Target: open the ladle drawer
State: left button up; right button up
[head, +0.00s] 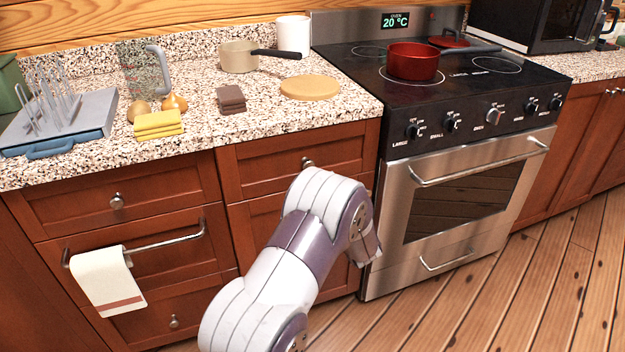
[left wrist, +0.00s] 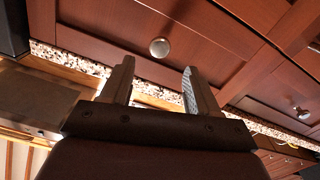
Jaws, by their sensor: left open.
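The pictures do not label which drawer holds the ladle. A red-brown wooden top drawer (head: 275,158) with a round metal knob (head: 307,162) sits just left of the stove. My left arm reaches up in front of this unit. My left gripper (head: 367,242) is mostly hidden behind my own wrist in the head view. In the left wrist view my left gripper (left wrist: 158,68) is open and empty. A round knob (left wrist: 160,47) on a wooden front shows beyond the fingertips, roughly between them and apart from them. My right gripper is not in view.
The stove (head: 460,190) stands right of the drawer, with a red pot (head: 413,62) on top. The left unit has a drawer (head: 110,203), and a rail (head: 165,243) with a towel (head: 108,280). The counter (head: 250,118) overhangs. The wooden floor (head: 520,290) is clear.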

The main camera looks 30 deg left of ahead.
pick_arm(q)
jog(key=x, duration=0.7)
jog(key=shift+b, duration=0.4)
jog(key=shift+r, duration=0.15)
jog(key=shift+c, duration=0.2)
grip_shut()
jog(key=shift+s, duration=0.1)
